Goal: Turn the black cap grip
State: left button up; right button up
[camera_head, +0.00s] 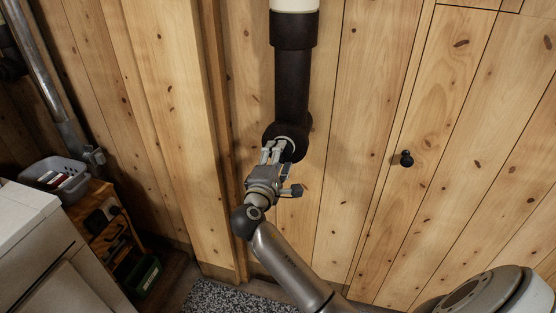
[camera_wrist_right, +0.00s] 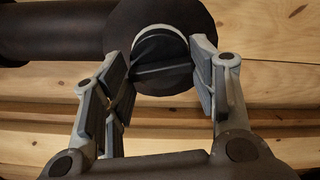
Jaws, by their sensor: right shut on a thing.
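The black cap grip (camera_wrist_right: 160,50) is a dark round cap with a raised bar across its face and a pale rim. It sits at the lower end of a thick dark vertical pipe (camera_head: 292,85) on the plank wall. In the head view, my right gripper (camera_head: 276,152) reaches up to this end from below and hides much of the cap. In the right wrist view, the gripper's fingers (camera_wrist_right: 165,78) stand on either side of the cap, shut on its grip. My left gripper is not in view.
A plank door with a black knob (camera_head: 406,159) is right of the pipe. At left are a white cabinet (camera_head: 30,225), a wooden shelf unit (camera_head: 100,190) with a grey basket (camera_head: 38,172), and a metal pipe (camera_head: 40,75). A speckled mat (camera_head: 215,298) lies below.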

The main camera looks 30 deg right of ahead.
jog(key=o, duration=1.1)
jog(key=shift+c, duration=0.2)
jog(key=v, duration=1.2)
jog(key=shift+w, duration=0.1)
